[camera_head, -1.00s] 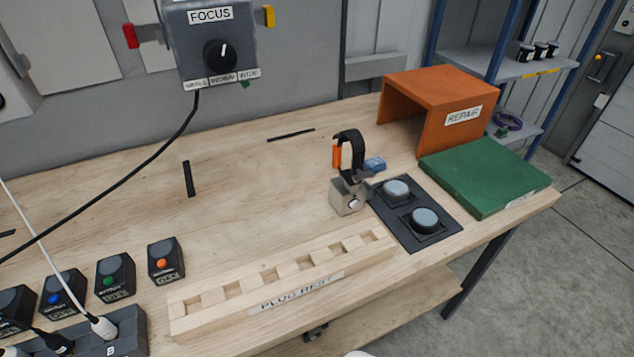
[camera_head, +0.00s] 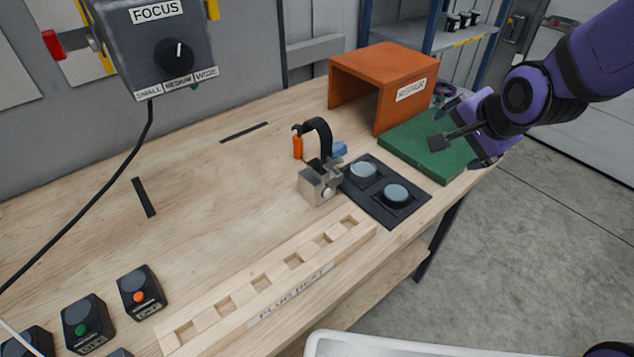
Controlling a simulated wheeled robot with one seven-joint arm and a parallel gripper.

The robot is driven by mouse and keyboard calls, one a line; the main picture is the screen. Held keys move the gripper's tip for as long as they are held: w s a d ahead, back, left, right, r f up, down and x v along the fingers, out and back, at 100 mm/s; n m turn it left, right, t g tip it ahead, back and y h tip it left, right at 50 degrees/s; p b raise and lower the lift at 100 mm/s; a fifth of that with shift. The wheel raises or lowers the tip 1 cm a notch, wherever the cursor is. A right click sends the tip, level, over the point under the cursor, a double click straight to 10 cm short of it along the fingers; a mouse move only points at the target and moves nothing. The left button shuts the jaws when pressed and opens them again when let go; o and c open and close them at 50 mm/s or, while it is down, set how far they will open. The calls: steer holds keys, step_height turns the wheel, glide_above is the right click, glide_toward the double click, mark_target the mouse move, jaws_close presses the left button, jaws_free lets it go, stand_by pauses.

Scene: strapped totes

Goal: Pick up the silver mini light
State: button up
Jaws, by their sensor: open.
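My purple gripper (camera_head: 455,135) is at the upper right, above the green mat. It is open and empty, well to the right of the silver block and apart from it.
An orange REPAIR cover (camera_head: 385,75) and green mat (camera_head: 430,145) are behind and right. A dark two-disc pad (camera_head: 385,190) sits right of the block. The wooden PLUG REST rail (camera_head: 265,290) lies in front. Small orange (camera_head: 297,146) and blue (camera_head: 339,149) items are close behind. The bench's left middle is mostly clear.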

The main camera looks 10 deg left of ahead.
steer(key=w+a+f+m+y, duration=0.2)
steer(key=a+f+m+y, duration=0.1)
steer(key=a+f+m, duration=0.45)
steer(key=m+t+y, duration=0.2)
steer(key=m+y, duration=0.3)
steer(key=m, duration=0.3)
glide_toward(326, 177)
steer(key=shift+w+f, duration=0.15)
steer(key=shift+w, duration=0.55)
steer(key=shift+s+a+f+m, duration=0.1)
steer(key=shift+a+m, duration=0.3)
steer(key=shift+m, duration=0.25)
steer(key=shift+a, duration=0.25)
steer(key=shift+f+x, duration=0.2)
steer(key=shift+x, duration=5.05)
steer(key=shift+d, duration=0.1)
steer(key=shift+c, duration=0.5)
steer(key=c, duration=1.5)
